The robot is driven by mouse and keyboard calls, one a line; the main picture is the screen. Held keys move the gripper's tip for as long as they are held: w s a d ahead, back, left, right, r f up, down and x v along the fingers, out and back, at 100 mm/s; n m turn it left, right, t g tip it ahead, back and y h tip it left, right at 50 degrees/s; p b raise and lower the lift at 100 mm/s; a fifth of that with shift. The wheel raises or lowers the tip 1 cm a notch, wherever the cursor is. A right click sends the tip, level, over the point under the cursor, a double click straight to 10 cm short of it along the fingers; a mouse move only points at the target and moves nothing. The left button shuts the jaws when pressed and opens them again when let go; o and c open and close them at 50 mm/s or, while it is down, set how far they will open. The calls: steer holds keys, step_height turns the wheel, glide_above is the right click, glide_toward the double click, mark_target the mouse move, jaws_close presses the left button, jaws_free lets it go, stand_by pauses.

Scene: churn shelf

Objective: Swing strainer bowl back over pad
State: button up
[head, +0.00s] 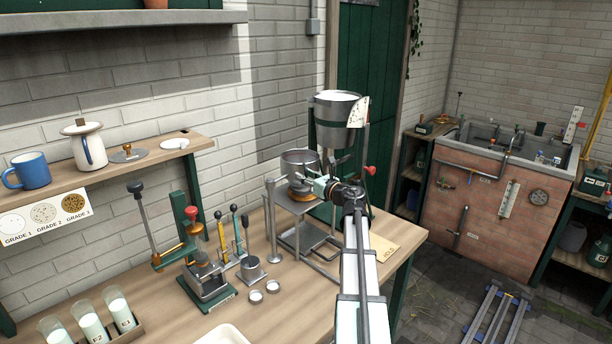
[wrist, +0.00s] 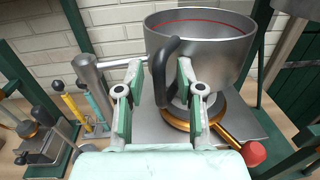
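The strainer bowl (wrist: 215,50) is a grey metal bowl with a red line inside its rim; it also shows in the head view (head: 300,162). A short bar joins it to an upright grey post (wrist: 92,88) on its left. Its black curved handle (wrist: 160,72) faces me. My gripper (wrist: 158,95) is open, with its fingers on either side of the handle and a visible gap at the left; contact at the right finger is unclear. Under the bowl is a round brass-coloured piece (wrist: 228,112) on a metal plate (wrist: 150,128). I cannot tell if this is the pad.
A larger metal vessel (head: 334,120) stands right of the bowl, close to my arm. A red knob (wrist: 253,152) sticks out at the front right of the plate. Levers and a green press (head: 205,285) stand to the left. The bench (head: 270,320) is partly clear in front.

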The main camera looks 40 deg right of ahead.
steer(key=shift+c, duration=0.4)
jaws_close()
steer(key=shift+s+a+b, duration=0.45)
steer(key=shift+s+b, duration=0.05)
steer(key=shift+s, duration=0.15)
steer(key=shift+o, duration=0.4)
jaws_free()
steer(key=s, duration=1.2)
steer(key=shift+d, duration=0.2)
